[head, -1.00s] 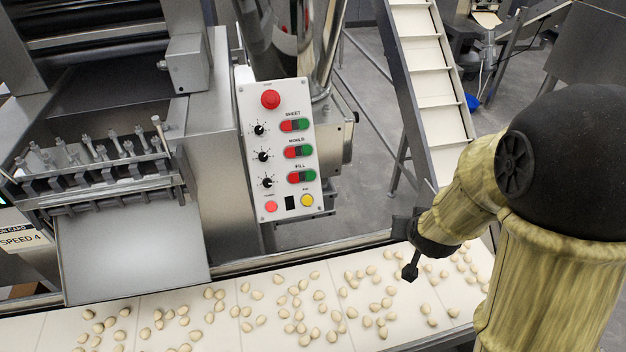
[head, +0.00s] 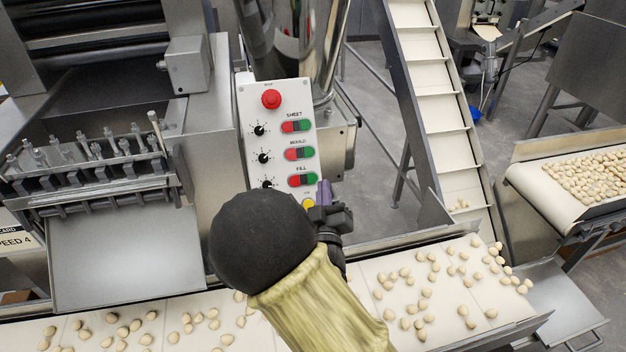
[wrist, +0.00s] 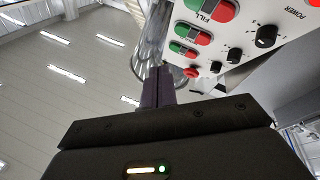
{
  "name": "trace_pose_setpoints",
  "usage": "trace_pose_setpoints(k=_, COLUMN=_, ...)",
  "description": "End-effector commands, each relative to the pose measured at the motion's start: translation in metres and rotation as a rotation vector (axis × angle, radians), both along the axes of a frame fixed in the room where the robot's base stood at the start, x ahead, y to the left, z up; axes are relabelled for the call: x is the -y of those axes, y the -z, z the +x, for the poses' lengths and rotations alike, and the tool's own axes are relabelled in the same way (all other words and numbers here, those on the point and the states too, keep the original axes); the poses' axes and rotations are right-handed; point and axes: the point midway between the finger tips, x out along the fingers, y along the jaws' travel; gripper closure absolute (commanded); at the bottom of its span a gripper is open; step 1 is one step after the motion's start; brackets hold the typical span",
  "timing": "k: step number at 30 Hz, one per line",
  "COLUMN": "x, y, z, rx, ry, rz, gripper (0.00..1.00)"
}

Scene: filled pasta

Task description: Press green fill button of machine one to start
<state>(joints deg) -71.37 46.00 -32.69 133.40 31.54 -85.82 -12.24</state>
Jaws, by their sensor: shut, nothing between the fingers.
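The control panel (head: 277,140) of the machine has rows marked SHEET, MOULD and FILL. The green FILL button (head: 309,180) is the right half of the lowest row and is visible beside the red half. In the wrist view the FILL row's green half (wrist: 194,5) is at the top edge. My gripper (head: 324,188) has its purple fingers shut and empty, just right of the FILL row at the panel's lower right edge. In the wrist view the fingers (wrist: 158,85) point up, left of the panel. Contact cannot be judged. My arm hides the panel's bottom.
A red mushroom button (head: 271,99) and black knobs (head: 259,130) sit on the same panel. A conveyor (head: 380,295) with pasta pieces runs below my arm. An inclined conveyor (head: 440,115) stands to the right, with open floor between it and the panel.

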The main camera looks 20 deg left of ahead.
Motion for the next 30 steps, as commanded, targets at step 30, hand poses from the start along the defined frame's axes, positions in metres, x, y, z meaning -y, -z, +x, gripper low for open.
trace_pose_setpoints(k=30, x=-0.037, y=0.047, z=0.061, rx=-0.003, ry=-0.001, rz=0.000, gripper=1.00)
